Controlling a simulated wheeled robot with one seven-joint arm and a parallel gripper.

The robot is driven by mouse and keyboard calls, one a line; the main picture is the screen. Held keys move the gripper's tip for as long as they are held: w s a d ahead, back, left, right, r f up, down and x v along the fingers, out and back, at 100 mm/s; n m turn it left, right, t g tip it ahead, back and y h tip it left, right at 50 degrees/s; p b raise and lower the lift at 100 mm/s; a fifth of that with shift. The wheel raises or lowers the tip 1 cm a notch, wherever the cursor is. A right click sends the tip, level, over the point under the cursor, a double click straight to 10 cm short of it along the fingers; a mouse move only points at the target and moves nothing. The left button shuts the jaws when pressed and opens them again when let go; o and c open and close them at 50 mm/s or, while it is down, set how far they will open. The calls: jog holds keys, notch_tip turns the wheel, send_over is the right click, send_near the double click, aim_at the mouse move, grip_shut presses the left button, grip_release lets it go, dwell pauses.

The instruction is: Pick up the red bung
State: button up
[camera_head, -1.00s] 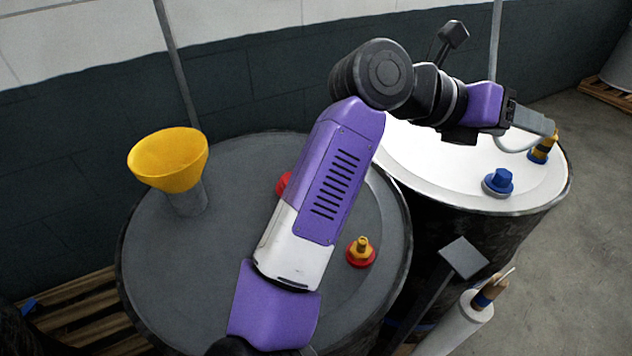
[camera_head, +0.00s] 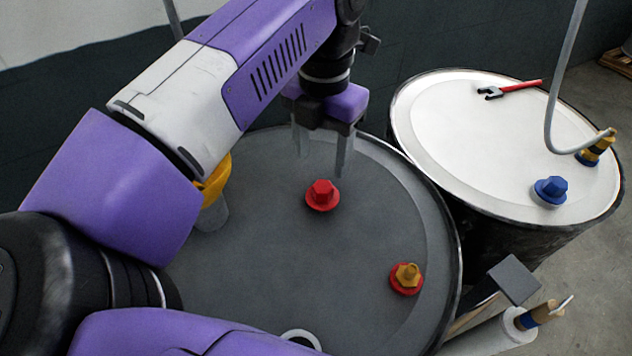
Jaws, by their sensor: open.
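The red bung (camera_head: 322,194) has a hexagonal head and a round flange. It sits on the top of the dark grey drum (camera_head: 290,250). My gripper (camera_head: 321,160) points down just behind and above the bung in the picture, with its two grey fingers apart and nothing between them. The fingers appear not to touch the bung. The exact height of the fingertips over the drum top is hard to tell.
A red fitting with a brass top (camera_head: 406,278) stands on the same drum, front right. A yellow funnel (camera_head: 214,180) is partly hidden behind my arm. The white-topped drum (camera_head: 450,130) at right bears a blue bung (camera_head: 551,191), a red-handled tool (camera_head: 510,89) and a hose fitting (camera_head: 597,147).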

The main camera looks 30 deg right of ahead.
aim_at(323, 186)
jog(key=shift+s+d+f+p, duration=0.1)
jog(key=shift+f+p, duration=0.5)
jog(key=shift+f, duration=1.15)
jog(key=shift+s+d+f+p, duration=0.1)
jog(key=shift+f+p, duration=0.5)
jog(key=shift+f, duration=1.15)
grip_shut()
